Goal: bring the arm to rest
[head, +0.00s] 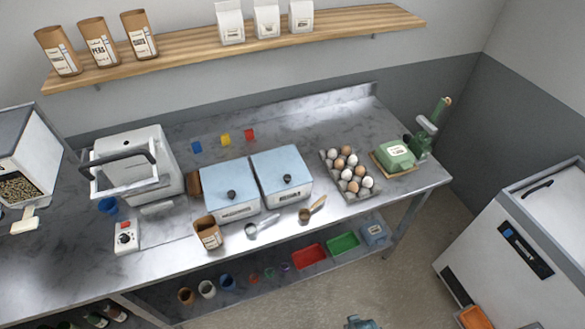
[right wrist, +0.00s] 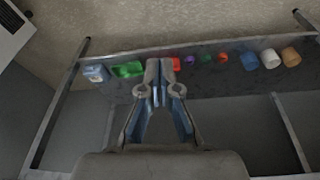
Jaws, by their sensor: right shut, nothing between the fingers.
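My right gripper (right wrist: 159,68) fills the middle of the right wrist view. Its two fingers meet at the tips and nothing is between them. In the head view a small grey-blue part of it (head: 362,323) shows at the bottom edge, over the floor and apart from the table. My left gripper is in neither view.
A metal table (head: 300,225) holds two blue-lidded boxes, an egg tray (head: 368,192), a paper bag (head: 208,232) and scoops. A lower shelf carries a red tray (head: 309,257), a green tray (head: 343,244) and cups. A white cabinet (head: 510,235) stands right. Floor between is clear.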

